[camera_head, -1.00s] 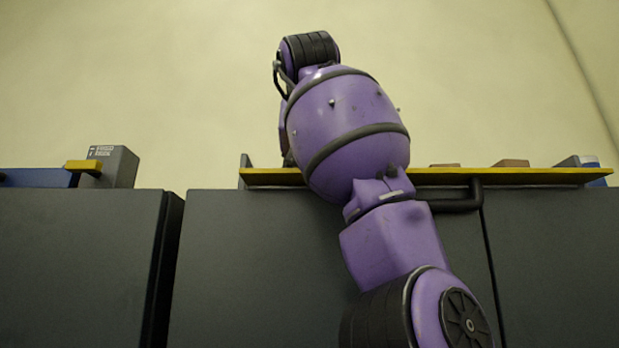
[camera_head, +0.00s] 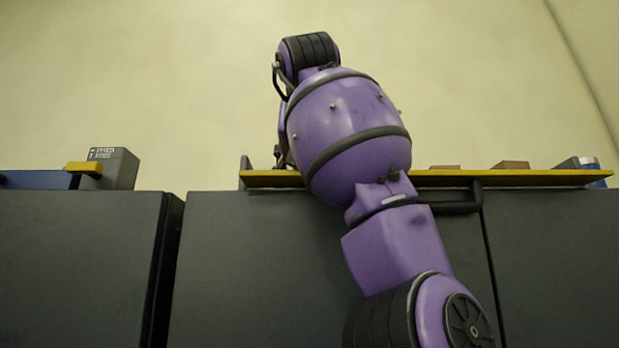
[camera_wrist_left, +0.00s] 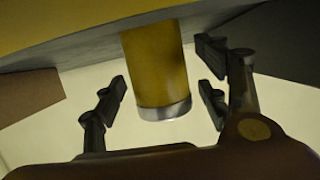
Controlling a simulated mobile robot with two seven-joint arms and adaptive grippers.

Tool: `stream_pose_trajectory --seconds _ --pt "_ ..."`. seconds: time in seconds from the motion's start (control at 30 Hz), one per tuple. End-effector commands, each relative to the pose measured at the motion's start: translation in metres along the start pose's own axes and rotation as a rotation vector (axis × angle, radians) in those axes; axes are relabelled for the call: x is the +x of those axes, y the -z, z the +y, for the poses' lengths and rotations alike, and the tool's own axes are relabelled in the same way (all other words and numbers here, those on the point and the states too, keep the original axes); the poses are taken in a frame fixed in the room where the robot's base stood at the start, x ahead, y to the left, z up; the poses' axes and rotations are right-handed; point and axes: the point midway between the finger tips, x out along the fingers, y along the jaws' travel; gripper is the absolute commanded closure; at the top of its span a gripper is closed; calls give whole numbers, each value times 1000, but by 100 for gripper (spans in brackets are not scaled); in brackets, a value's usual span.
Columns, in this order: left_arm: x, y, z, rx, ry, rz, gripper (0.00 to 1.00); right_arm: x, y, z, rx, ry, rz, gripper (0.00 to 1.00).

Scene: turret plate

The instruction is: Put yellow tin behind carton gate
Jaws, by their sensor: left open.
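The yellow tin (camera_wrist_left: 156,62) with a silver end band shows in the left wrist view, which looks upside down; the tin stands against the plate. My left gripper (camera_wrist_left: 163,82) is open, with one finger on each side of the tin and visible gaps. In the head view my purple arm hides the tin and most of the gripper. Two low brown cartons, left (camera_head: 445,167) and right (camera_head: 512,165), sit apart on the yellow-edged plate (camera_head: 540,178), right of my arm; they may be the carton gate. My right gripper is not in view.
A grey upright block (camera_head: 246,164) stands at the plate's left end and a blue-and-grey item (camera_head: 580,163) at its right end. Left, on a separate dark cabinet (camera_head: 80,240), are a grey box (camera_head: 112,168), a yellow bar (camera_head: 84,167) and a blue object (camera_head: 38,180).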

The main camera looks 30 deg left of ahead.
Motion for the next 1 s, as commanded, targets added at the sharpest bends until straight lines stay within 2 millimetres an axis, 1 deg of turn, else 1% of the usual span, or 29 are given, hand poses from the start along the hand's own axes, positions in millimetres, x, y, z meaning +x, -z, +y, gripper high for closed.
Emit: stream_pose_trajectory --seconds 0.03,0.07,0.17,0.23,0.5,0.6,0.7,0.8,1.0 --pt "21 -23 9 5 3 -61 32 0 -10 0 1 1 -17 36" --pt "18 -23 9 4 3 -60 32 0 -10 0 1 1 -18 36" --pt "6 -22 9 4 2 -56 32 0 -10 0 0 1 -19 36" --pt "-9 -20 9 5 1 -50 32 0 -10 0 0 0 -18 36" --pt "-78 -6 5 2 0 -17 32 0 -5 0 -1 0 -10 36" --pt "-96 -4 4 1 0 -10 32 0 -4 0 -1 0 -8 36" --pt "-108 -2 4 1 0 -5 32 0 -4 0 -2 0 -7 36" --pt "-115 -1 4 1 0 -4 32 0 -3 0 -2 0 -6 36" --pt "-118 0 3 2 1 -2 32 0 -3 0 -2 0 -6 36"
